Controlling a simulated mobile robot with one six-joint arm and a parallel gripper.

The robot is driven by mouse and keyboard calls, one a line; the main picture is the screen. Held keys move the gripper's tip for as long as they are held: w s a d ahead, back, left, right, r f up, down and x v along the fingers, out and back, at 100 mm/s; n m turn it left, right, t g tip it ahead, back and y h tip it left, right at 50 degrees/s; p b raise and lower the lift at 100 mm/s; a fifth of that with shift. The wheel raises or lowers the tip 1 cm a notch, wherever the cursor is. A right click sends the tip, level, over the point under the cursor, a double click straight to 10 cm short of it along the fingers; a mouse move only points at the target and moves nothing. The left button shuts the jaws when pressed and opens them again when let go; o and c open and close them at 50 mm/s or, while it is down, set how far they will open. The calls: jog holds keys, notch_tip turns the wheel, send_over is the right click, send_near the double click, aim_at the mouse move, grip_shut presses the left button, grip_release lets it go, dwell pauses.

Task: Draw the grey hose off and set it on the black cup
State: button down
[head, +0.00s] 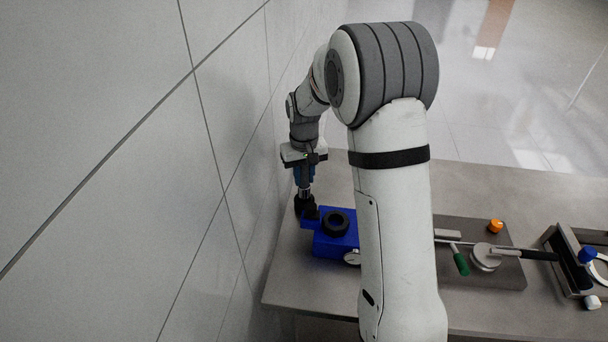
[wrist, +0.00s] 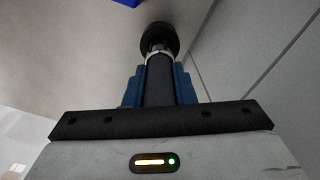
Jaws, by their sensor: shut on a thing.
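My gripper (head: 304,177) points down at the left end of the table, beside the wall. Its blue fingers are shut on the dark grey hose (wrist: 159,84), which runs out between them in the wrist view. A pale metal collar (wrist: 159,50) shows at the hose's far end. Right beyond it is the round black cup (wrist: 158,36), which the head view shows (head: 305,207) below the gripper at the corner of a blue block. The hose is in line with the cup. I cannot tell whether it is seated in it or only touching.
The blue block (head: 330,247) carries a black ring (head: 336,222). Farther right is a dark plate (head: 510,272) with an orange knob (head: 495,226), a green handle (head: 461,264) and a lever. A blue knob (head: 587,254) is at the right edge. The tiled wall (head: 150,150) is close on the left.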

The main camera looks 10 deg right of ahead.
aim_at(304, 186)
jog(key=shift+f+b, duration=0.75)
jog(key=shift+f, duration=0.3)
jog(key=shift+w+f+b, duration=0.1)
jog(key=shift+f+b, duration=0.35)
jog(key=shift+f, duration=0.2)
jog(key=shift+f+b, duration=0.3)
jog(key=shift+f, duration=0.05)
jog(key=c, duration=1.1)
grip_release()
jog(key=shift+c, duration=0.2)
notch_tip(304, 186, up, 8)
jog(key=shift+f, duration=0.2)
notch_tip(304, 186, up, 4)
jog(key=shift+r+p, duration=0.15)
jog(key=shift+p, duration=1.1)
